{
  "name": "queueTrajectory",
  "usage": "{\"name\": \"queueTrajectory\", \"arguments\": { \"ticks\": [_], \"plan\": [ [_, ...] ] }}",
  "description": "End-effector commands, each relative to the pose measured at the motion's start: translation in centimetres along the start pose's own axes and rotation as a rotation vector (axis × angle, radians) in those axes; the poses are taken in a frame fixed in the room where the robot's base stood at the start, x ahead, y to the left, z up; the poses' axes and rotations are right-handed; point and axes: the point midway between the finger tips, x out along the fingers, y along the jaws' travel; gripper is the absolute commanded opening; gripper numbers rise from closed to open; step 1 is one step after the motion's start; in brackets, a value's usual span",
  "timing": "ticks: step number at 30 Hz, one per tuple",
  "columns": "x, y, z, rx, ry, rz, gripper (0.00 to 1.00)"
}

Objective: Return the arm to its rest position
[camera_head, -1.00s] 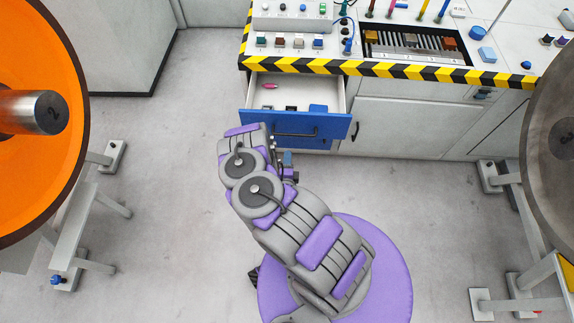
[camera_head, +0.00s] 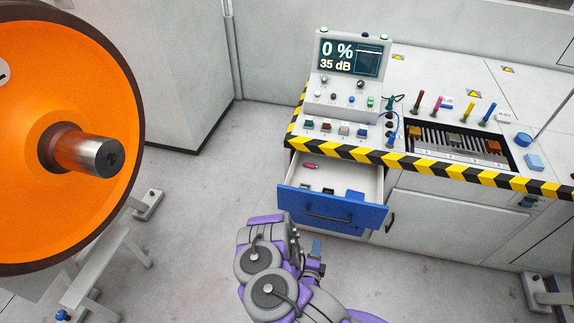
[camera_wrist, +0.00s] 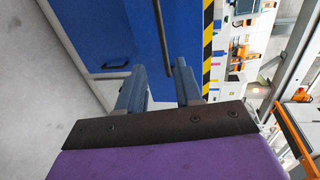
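My arm (camera_head: 268,272) is bent in front of the bench, at the bottom of the head view. My gripper (camera_head: 316,247) is small and partly hidden there, just in front of the open drawer. In the wrist view my gripper (camera_wrist: 160,75) has its two grey-blue fingers apart, with nothing held between them. The blue drawer front (camera_wrist: 95,30) fills much of that view. Its dark handle (camera_wrist: 163,40) lies in line with the gap between the fingertips; I cannot tell the distance.
The drawer (camera_head: 335,210) stands pulled out and holds a pink item (camera_head: 310,166) and several dark and blue pieces. The bench has a striped edge (camera_head: 420,167) and a meter (camera_head: 351,58) reading 0 % and 35 dB. An orange wheel (camera_head: 50,90) stands at left.

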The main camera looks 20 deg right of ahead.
Motion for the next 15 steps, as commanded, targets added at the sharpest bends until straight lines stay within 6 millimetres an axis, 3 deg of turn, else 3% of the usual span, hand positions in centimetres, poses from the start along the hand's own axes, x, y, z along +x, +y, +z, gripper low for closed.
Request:
{"name": "queueTrajectory", "arguments": {
  "ticks": [5, 8, 15],
  "plan": [
    [0.0, 0.1, 0.2, 0.001, 0.001, 0.006, 0.35],
    [0.1, 0.3, 1.3, 0.006, 0.003, 0.042, 0.35],
    [0.1, 1.0, 8.2, 0.007, -0.029, 0.261, 0.35]
  ]
}}
